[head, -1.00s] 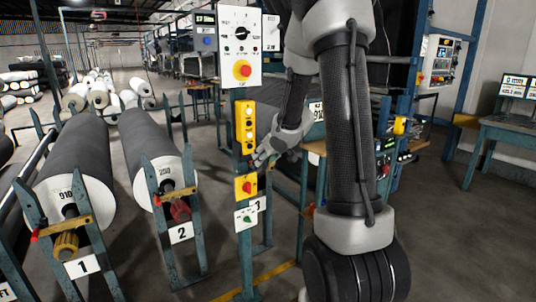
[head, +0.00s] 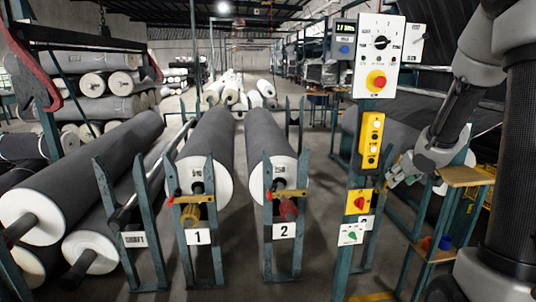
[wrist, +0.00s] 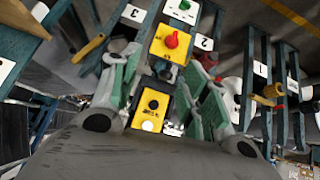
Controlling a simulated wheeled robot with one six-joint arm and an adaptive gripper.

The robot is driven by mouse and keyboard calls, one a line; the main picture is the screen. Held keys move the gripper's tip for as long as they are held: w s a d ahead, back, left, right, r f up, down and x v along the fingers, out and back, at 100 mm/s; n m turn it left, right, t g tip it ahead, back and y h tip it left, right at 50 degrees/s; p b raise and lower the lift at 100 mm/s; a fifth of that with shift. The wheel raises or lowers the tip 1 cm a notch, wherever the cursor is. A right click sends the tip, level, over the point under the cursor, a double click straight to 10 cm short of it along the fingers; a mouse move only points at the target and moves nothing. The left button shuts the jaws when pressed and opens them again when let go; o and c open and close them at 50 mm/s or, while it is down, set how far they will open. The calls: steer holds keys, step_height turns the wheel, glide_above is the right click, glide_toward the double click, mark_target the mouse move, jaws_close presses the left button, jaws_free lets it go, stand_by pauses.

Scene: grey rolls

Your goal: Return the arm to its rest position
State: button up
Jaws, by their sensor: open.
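My gripper (head: 396,175) is at the right in the head view, just right of the post with the control boxes. In the wrist view my gripper (wrist: 165,95) shows its two green-padded fingers spread apart with nothing held between them. Beyond the fingers are a yellow box with a red rotary switch (wrist: 171,44) and a yellow push-button box (wrist: 152,106). The push-button box also shows in the head view (head: 371,140), with the red-switch box (head: 358,202) below it. My arm reaches in from the right edge, bent at the elbow. I cannot tell the exact gap to the boxes.
Grey rolls on stands marked 1 (head: 197,237) and 2 (head: 284,231) stand left of the post. A white panel with a red button (head: 379,56) tops the post. A small wooden-topped stand (head: 466,176) is close right of my gripper. Floor shows between stand 2 and the post.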

steer(key=s+d+m+g+h, duration=0.25)
steer(key=s+g, duration=0.35)
steer(key=s, duration=1)
steer(key=s+a+r+n+t+y, duration=0.1)
steer(key=s+a+r+t+y, duration=0.1)
steer(key=s+a+r, duration=0.9)
steer(key=s+a+y, duration=0.1)
steer(key=s+a, duration=0.2)
steer(key=shift+a+n, duration=0.35)
steer(key=shift+a, duration=0.05)
